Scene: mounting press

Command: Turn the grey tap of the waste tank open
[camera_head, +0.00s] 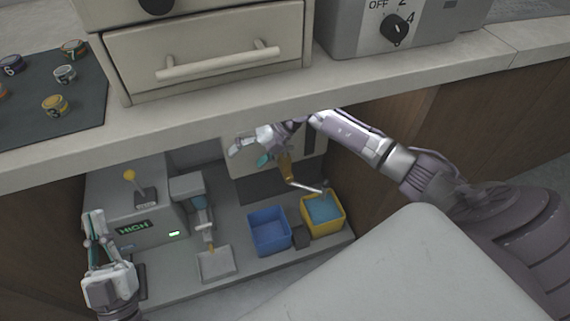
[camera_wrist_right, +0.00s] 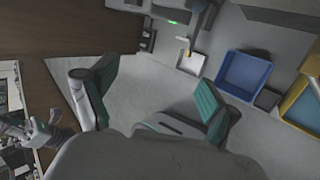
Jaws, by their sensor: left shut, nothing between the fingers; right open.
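A pale tank-like unit (camera_head: 300,145) stands at the back of the low bay, partly hidden by my right arm. A thin grey bent bar (camera_head: 305,187) sticks out below it over a yellow bin (camera_head: 340,226); I cannot tell whether this is the tap or a spout. An orange-brown part (camera_head: 285,168) sits just above the bar. My right gripper (camera_head: 248,152) is in front of the unit, left of the bar, open and empty; its teal-padded fingers show in the wrist view (camera_wrist_right: 155,80). My left gripper (camera_head: 97,235) is shut and empty at the lower left.
A blue bin (camera_head: 267,250) stands left of the yellow one. A grey machine with a yellow-knobbed lever and a "HIGH" display (camera_head: 134,227) stands at left, beside a unit over a small tray (camera_head: 217,266). The counter edge (camera_head: 200,117) overhangs the bay.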

